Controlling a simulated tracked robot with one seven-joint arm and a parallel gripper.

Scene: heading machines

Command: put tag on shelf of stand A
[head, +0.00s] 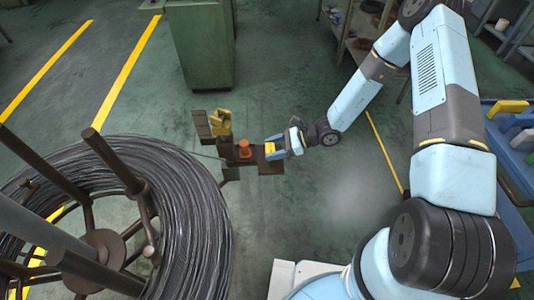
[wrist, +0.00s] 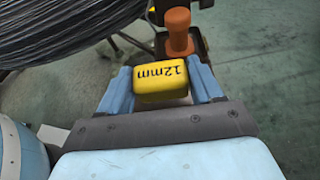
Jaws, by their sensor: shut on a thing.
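My gripper (head: 275,149) is shut on a yellow tag (wrist: 161,82) marked "12mm". In the wrist view the tag sits between the two blue fingers, its lettering upside down. It also shows in the head view (head: 270,147). A small dark brown stand (head: 271,168) with a flat plate stands just below the tag in the head view; I cannot tell whether they touch. No letter A is readable on it. An orange knob-like piece (head: 244,149) stands upright on the stand, left of my gripper, and shows beyond the tag in the wrist view (wrist: 179,30).
A large coil of dark wire (head: 185,215) on a reel fills the lower left. Another yellow piece (head: 221,122) and grey plates (head: 202,125) are behind the orange piece. A green cabinet (head: 200,50) stands at the back. A blue cart (head: 512,140) is at right.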

